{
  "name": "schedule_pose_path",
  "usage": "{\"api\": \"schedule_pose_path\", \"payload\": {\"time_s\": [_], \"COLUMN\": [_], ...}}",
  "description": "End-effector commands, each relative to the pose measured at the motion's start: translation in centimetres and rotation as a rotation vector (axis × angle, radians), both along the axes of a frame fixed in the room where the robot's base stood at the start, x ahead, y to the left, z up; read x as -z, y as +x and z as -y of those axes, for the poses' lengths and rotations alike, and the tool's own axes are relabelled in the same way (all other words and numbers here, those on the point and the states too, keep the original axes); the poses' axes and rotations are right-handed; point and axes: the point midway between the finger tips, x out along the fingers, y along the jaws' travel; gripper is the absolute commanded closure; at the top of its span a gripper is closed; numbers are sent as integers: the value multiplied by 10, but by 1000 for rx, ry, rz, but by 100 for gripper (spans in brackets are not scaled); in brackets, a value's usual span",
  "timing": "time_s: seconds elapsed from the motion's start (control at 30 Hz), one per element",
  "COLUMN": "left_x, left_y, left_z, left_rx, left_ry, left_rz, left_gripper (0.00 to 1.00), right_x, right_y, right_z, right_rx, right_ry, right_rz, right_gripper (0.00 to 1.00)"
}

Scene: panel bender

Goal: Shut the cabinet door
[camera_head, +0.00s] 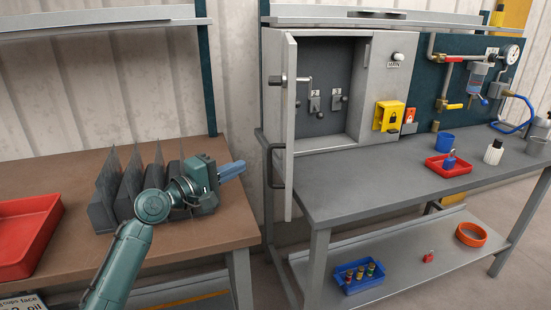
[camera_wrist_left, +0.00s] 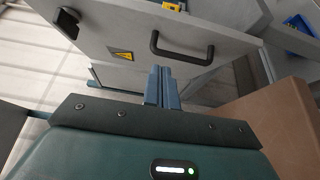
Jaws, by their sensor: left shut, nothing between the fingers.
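The grey cabinet (camera_head: 378,95) stands on the grey bench, and its door (camera_head: 289,185) is hinged at the left and swung wide open towards me. The door's outer face has a black bar handle (camera_head: 277,165). In the left wrist view the door (camera_wrist_left: 105,30) shows a yellow warning label, a latch and the black handle (camera_wrist_left: 181,45). My left gripper (camera_head: 232,171) is shut and empty, left of the door and apart from it. In the left wrist view its fingers (camera_wrist_left: 161,88) point towards the door, just below the handle. My right gripper is not in view.
A brown table (camera_head: 200,235) with dark upright plates (camera_head: 130,185) and a red bin (camera_head: 28,235) lies under my left arm. The grey bench (camera_head: 370,185) carries a red tray (camera_head: 447,166) and cups. A gap separates the table and bench.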

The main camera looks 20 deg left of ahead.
Motion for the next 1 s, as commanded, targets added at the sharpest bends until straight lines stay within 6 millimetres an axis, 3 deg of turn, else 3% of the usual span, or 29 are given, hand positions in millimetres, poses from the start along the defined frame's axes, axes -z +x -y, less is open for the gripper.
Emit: {"api": "schedule_pose_path", "payload": {"time_s": [0.3, 0.6, 1.0], "left_x": [-2, 0, 1], "left_y": [59, 65, 66], "left_z": [36, 67, 70], "left_rx": [4, 0, 1], "left_ry": [-1, 1, 4], "left_rz": [-2, 0, 0], "left_gripper": [100, 100, 100], "right_x": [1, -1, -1], "right_y": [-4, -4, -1], "right_z": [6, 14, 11], "right_rx": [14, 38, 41], "right_ry": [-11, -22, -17], "right_rz": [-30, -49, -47], "right_gripper": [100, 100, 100]}}
